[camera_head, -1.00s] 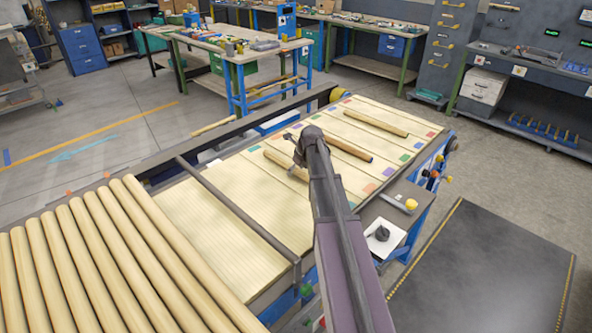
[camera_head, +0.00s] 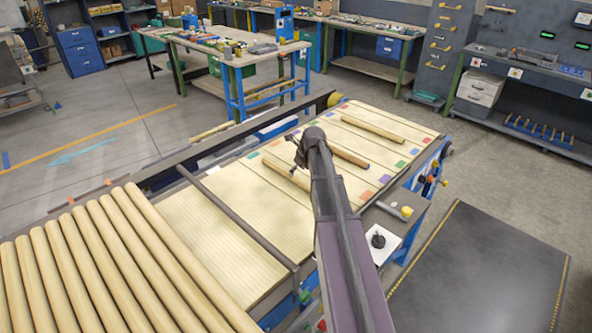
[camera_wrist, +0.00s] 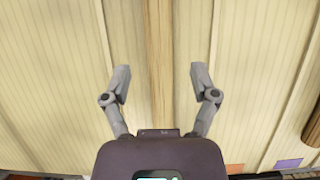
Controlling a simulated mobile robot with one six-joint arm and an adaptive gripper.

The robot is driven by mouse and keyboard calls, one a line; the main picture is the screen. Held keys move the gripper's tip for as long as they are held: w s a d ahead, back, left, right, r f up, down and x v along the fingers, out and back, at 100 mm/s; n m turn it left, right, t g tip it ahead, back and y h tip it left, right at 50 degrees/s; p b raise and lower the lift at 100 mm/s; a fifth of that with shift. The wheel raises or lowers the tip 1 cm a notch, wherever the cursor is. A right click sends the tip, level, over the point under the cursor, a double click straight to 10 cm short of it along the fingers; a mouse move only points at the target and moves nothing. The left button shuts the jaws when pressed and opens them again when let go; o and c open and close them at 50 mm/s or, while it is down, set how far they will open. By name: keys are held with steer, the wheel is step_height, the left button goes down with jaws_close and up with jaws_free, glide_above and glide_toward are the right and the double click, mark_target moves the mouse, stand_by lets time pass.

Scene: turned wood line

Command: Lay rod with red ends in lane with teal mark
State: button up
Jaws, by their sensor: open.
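In the wrist view a pale wooden rod (camera_wrist: 158,40) runs up the picture between the two fingers of my gripper (camera_wrist: 160,74). The fingers are open, one on each side, with a gap to the rod. In the head view my gripper (camera_head: 300,148) is over the near rod (camera_head: 285,177) on the slatted bed. Two more rods lie there: a browner one (camera_head: 349,157) with a dark end, partly behind my arm, and a pale one (camera_head: 374,130) farther off. No red ends can be made out. A green or teal mark (camera_head: 253,155) sits at the bed's left edge.
Other lane marks are orange (camera_head: 367,194), purple (camera_head: 385,179), green (camera_head: 400,164) and red (camera_head: 427,140). Several thick pale rods (camera_head: 110,255) lie side by side at the front left. A dark crossbar (camera_head: 236,213) spans the bed. A dark mat (camera_head: 485,280) lies on the right.

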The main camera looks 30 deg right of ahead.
mark_target(259, 233)
steer(key=p+v, duration=0.6)
steer(key=v, duration=0.2)
steer(key=shift+p, duration=0.35)
steer(key=shift+w, duration=0.1)
stand_by(0.3)
steer(key=shift+a, duration=0.1)
steer(key=shift+s+a+f+n+g+h, duration=0.25)
steer(key=shift+s+a+n+g, duration=0.5)
steer(key=shift+s+a+n, duration=3.85)
steer(key=shift+s+a+f+n+g+h, duration=0.3)
steer(key=shift+s+a+n+g, duration=0.4)
steer(key=shift+s+a+n, duration=3.9)
steer(key=shift+s+a+f+n+g+h, duration=0.2)
steer(key=shift+s+a+n+g, duration=0.55)
steer(key=shift+s+a+n, duration=3.8)
steer(key=w+d+n, duration=0.1)
steer(key=w, duration=0.1)
steer(key=w+d+n, duration=0.1)
steer(key=w+n, duration=0.1)
steer(key=w+d+n, duration=0.1)
steer(key=w, duration=0.1)
steer(key=shift+d+n, duration=0.1)
steer(key=shift+n, duration=0.15)
